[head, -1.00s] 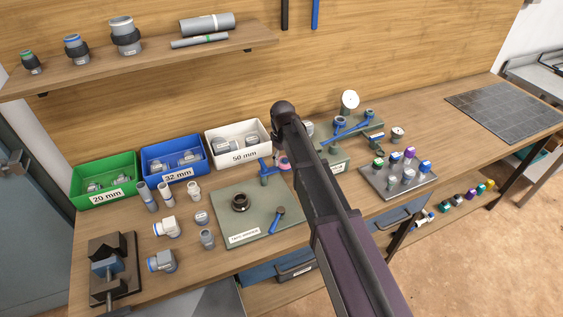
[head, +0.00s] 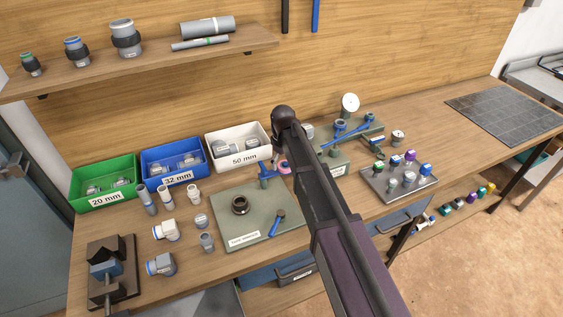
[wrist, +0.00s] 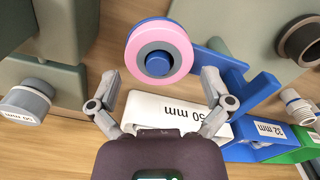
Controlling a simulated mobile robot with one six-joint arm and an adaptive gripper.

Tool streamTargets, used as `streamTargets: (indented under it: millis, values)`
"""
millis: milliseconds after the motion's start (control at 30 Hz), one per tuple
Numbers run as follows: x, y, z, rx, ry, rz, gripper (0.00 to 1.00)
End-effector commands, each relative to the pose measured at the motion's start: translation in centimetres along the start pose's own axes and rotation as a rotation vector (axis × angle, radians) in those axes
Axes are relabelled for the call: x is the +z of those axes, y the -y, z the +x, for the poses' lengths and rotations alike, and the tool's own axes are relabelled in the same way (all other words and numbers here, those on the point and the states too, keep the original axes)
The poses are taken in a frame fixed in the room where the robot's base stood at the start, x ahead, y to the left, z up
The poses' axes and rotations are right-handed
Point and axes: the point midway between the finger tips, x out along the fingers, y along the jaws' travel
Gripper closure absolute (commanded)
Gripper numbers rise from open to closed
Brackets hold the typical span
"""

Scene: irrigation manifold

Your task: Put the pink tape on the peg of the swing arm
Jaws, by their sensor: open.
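The pink tape (wrist: 181,42) is a pink ring with a grey core, seen face-on in the wrist view. It sits around a blue peg (wrist: 158,65) of a blue holder (wrist: 262,92). My gripper (wrist: 161,76) is open, with one finger on each side of the tape's lower part and nothing gripped. In the head view the tape (head: 285,168) shows partly beside the blue holder (head: 267,172), and my arm hides part of it and the gripper. A long blue arm (head: 352,130), which may be the swing arm, stands on a green-grey base farther right.
The white 50 mm bin (head: 213,150) stands close behind the tape, with blue (head: 148,170) and green (head: 80,188) bins to its left. A green-grey board (head: 232,229) lies in front. A grey tray (head: 373,178) with capped fittings is at right.

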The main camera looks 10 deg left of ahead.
Motion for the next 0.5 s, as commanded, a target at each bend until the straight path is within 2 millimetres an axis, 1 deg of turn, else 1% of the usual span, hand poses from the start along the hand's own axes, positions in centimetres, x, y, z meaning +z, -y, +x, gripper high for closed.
streamTargets:
  millis: [267, 500]
  values:
    - [0.0, 0.0, -0.3, 0.0, 0.0, 0.0, 0.0]
    - [0.0, 0.0, -1.6, 0.0, 0.0, 0.0, 0.0]
